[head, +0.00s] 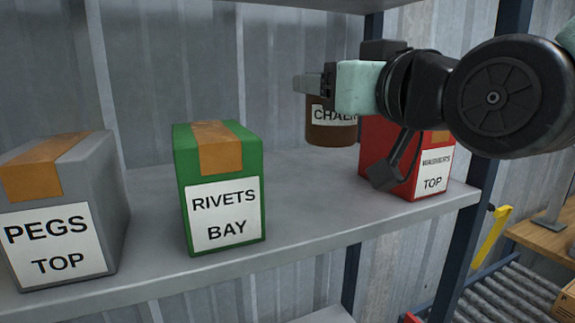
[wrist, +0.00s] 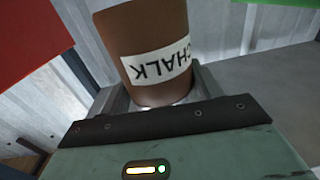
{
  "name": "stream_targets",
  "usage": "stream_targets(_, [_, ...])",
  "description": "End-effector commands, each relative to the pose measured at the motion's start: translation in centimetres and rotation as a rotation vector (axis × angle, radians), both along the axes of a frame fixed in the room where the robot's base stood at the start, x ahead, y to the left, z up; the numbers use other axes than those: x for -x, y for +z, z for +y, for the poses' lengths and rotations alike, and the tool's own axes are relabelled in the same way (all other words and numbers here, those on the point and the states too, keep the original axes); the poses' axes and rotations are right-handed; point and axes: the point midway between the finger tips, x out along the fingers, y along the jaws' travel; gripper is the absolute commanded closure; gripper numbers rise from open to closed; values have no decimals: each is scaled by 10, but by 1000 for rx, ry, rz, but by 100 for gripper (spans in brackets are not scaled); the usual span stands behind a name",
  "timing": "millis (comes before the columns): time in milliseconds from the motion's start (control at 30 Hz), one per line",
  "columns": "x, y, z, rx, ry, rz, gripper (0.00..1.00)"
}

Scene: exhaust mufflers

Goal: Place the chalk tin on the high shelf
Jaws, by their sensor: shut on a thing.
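The chalk tin (head: 331,134) is a brown cylinder with a white CHALK label. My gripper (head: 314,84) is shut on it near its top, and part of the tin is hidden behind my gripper. The tin hangs upright over the grey shelf (head: 310,215), between the green and red boxes, and seems clear of the surface; the exact gap cannot be told. In the wrist view the tin (wrist: 146,30) sits between the fingers with its label upside down.
A green RIVETS BAY box (head: 222,190) stands left of the tin. A grey PEGS TOP box (head: 115,215) is farther left. A red box labelled TOP (head: 405,185) stands to the right, partly behind my arm. A dark post (head: 470,215) bounds the shelf's right end. Shelf space between green and red is bare.

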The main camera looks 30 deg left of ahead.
Motion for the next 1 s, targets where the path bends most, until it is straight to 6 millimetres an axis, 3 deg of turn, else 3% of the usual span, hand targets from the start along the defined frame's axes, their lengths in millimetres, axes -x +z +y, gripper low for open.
stream_targets(200, [0, -37, 0, 5, 0, 5, 68])
stream_targets(600, [0, -85, 0, 4, 0, 4, 68])
stream_targets(900, [0, -93, 0, 0, 0, 1, 68])
stream_targets(933, [0, -94, 0, 3, 0, 3, 28])
stream_targets(1000, [0, -94, 0, 3, 0, 3, 15])
